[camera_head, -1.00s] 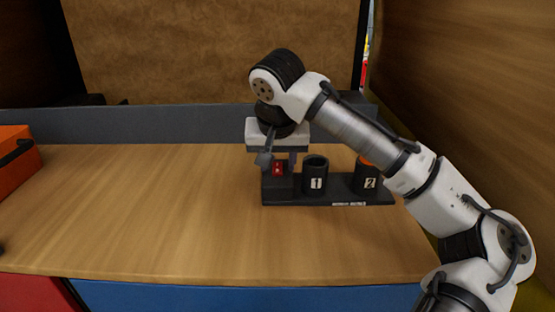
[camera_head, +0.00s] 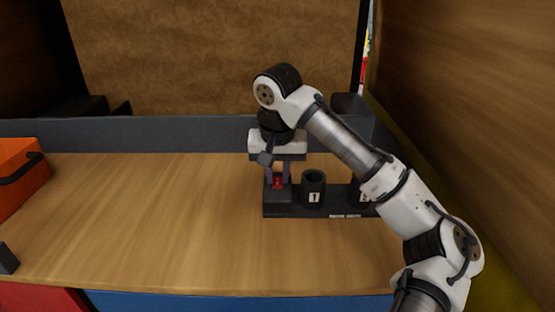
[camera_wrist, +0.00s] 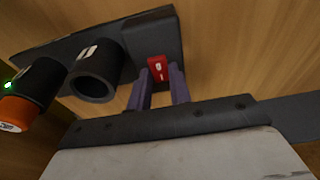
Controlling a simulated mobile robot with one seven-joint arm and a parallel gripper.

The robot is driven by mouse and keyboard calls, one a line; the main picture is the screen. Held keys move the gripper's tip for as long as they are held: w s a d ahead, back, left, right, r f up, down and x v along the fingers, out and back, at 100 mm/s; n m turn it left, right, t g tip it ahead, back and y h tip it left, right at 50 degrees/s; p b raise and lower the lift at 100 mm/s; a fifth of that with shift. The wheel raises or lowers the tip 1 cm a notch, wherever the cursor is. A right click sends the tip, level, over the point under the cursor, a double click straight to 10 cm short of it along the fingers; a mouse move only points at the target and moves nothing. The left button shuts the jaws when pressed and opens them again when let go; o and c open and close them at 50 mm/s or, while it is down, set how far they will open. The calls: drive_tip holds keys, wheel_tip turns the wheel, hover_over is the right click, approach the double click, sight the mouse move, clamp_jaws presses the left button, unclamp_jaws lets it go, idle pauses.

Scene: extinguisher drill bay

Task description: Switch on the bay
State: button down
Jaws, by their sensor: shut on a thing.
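A red rocker switch (camera_head: 278,182) with white marks sits on the dark box at the left end of a black panel (camera_head: 290,210) on the bench. My gripper (camera_head: 277,177) points down over it. In the wrist view, the fingers stand on either side of the red switch (camera_wrist: 158,68), shut on it. I cannot tell which way the rocker is tipped. Beside it is an empty black cup marked 1 (camera_head: 314,188). The cup marked 2 (camera_head: 363,196) is mostly hidden by my arm; the wrist view shows an orange-ended piece (camera_wrist: 28,105) there, with a small green light (camera_wrist: 8,85).
An orange box (camera_head: 20,175) with a dark handle stands at the bench's left end. A dark block (camera_head: 8,259) lies near the front left. The middle of the wooden bench (camera_head: 150,220) is clear. A grey rail (camera_head: 120,134) runs along the back; a wooden wall (camera_head: 470,100) closes the right.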

sight(278, 183)
drive_tip(key=shift+w+r+g+p, duration=0.15)
drive_tip(key=shift+r+g+p, duration=0.25)
drive_tip(key=shift+p, duration=0.65)
drive_tip(key=shift+f+p, duration=0.25)
drive_tip(key=shift+p, duration=0.25)
drive_tip(key=shift+f, duration=0.1)
drive_tip(key=c, duration=1.3)
unclamp_jaws()
drive_tip(key=r, duration=1.3)
drive_tip(key=shift+s+r, duration=0.4)
